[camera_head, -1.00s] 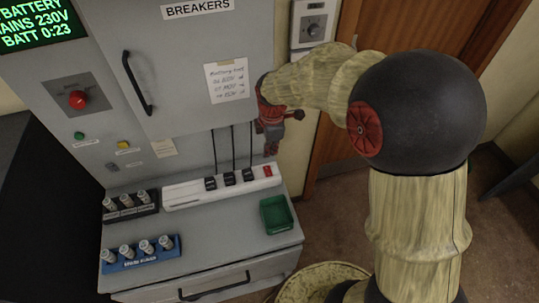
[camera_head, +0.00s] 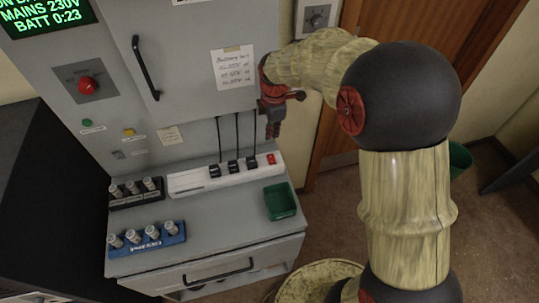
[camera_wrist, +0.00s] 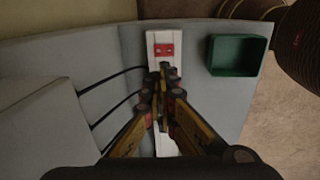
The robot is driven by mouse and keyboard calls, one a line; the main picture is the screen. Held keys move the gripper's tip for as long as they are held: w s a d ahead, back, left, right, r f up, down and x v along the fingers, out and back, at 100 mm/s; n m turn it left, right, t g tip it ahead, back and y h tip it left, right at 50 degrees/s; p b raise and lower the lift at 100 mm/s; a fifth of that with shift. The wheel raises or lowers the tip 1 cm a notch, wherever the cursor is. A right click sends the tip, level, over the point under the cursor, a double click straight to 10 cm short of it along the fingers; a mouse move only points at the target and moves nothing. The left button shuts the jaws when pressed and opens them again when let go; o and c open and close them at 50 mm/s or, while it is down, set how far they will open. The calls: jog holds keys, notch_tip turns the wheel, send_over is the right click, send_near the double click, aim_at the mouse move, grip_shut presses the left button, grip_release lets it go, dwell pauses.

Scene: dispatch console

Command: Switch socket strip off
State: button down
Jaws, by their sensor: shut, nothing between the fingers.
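The white socket strip (camera_head: 190,184) lies along the back of the grey console ledge, with several black plugs and cords in it. Its red switch (camera_head: 271,158) is at the right end; I cannot tell its rocker position. My gripper (camera_head: 273,134) points down, just above the red switch and apart from it in the head view. In the wrist view, my gripper (camera_wrist: 163,75) is shut and empty over the strip (camera_wrist: 164,37). Its fingertips lie just below the red switch (camera_wrist: 164,50) in the picture and hide the strip's middle.
A green tray (camera_head: 280,201) sits on the ledge near the strip's right end. Two holders with cylinders, one black (camera_head: 137,198) and one blue (camera_head: 147,244), stand at the left. The upright panel has a red knob (camera_head: 87,86) and a long handle (camera_head: 144,58).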

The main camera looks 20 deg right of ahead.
aim_at(270, 161)
jog(key=f, duration=0.4)
jog(key=w+f, duration=0.1)
jog(key=f, duration=0.8)
jog(key=shift+w+a+f+b, duration=0.1)
jog(key=shift+w+f+b, duration=0.15)
jog(key=shift+f+b, duration=0.15)
jog(key=shift+w+f, duration=0.1)
jog(key=shift+f, duration=0.3)
jog(key=shift+s, duration=0.85)
jog(key=shift+r, duration=0.15)
